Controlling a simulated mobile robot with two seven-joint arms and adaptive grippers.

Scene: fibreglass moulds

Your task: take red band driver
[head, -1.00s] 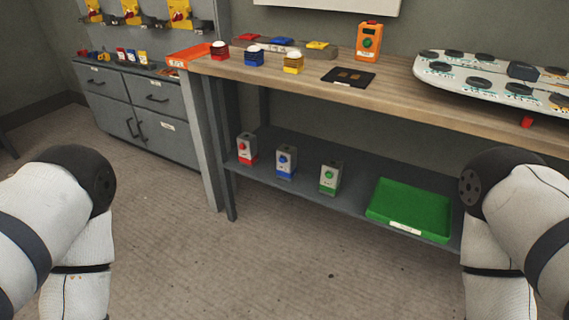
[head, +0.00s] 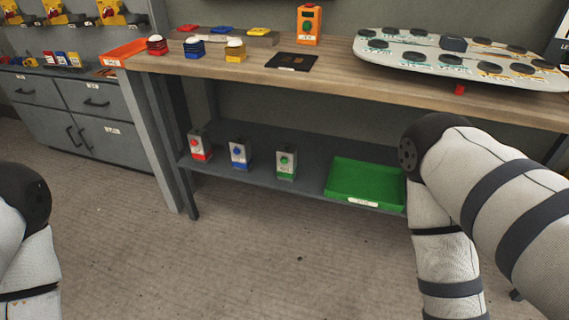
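Several yellow hand tools that look like drivers hang on the wall panel at the upper left in the head view, including a left one (head: 12,12), a middle one (head: 55,11) and a right one (head: 110,12). They are cut by the top edge, and I cannot make out a red band on any of them. My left arm shows at the left edge and my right arm at the right. Both grippers are out of the frame, and both are well away from the tools.
A grey drawer cabinet (head: 60,108) stands below the tools. A wooden workbench (head: 330,72) holds an orange tray (head: 122,54), an orange device (head: 310,25) and a long board (head: 450,58). Its lower shelf bears small banded boxes and a green tray (head: 345,197). The floor (head: 250,260) in front is clear.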

